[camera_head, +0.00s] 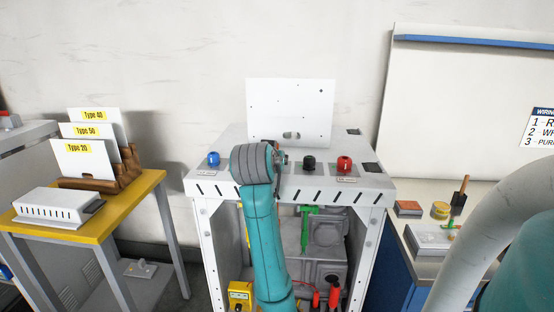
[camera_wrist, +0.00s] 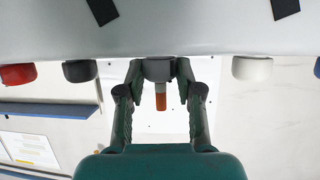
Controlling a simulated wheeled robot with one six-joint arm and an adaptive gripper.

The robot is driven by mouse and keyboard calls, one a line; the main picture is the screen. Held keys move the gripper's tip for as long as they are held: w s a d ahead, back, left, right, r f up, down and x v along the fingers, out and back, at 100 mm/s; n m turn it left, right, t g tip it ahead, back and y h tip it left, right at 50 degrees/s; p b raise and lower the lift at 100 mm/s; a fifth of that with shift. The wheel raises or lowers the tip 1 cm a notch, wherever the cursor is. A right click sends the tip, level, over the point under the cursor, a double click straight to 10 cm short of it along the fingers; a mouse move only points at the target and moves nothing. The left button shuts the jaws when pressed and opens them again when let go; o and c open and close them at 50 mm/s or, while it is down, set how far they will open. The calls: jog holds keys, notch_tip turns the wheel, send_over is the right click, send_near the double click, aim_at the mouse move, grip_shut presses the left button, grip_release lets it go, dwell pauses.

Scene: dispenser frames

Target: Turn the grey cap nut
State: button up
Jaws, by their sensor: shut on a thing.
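An orange-tipped pin (camera_wrist: 160,100) shows between the fingers, beside the nut in the picture. In the head view my arm hides the nut and most of my gripper.
A blue nut (camera_head: 213,158), a black nut (camera_head: 309,163) and a red nut (camera_head: 344,164) sit along the same frame. The white nut (camera_wrist: 252,68) is close beside my gripper. A yellow table (camera_head: 150,184) stands left; a bench with tools (camera_head: 405,240) stands right.

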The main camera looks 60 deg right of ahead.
jog(key=m+g, duration=0.1)
jog(key=g, duration=0.1)
jog(key=m+g, duration=0.1)
jog(key=m, duration=0.1)
jog(key=m+g, duration=0.1)
jog(key=g, duration=0.1)
jog(key=shift+w+m+g+h, duration=0.3)
jog(key=shift+w+m, duration=0.05)
jog(key=shift+m, duration=0.05)
jog(key=shift+m+g, duration=0.3)
jog(key=o, duration=1.2)
jog(key=shift+c, duration=0.2)
jog(key=v, duration=1.2)
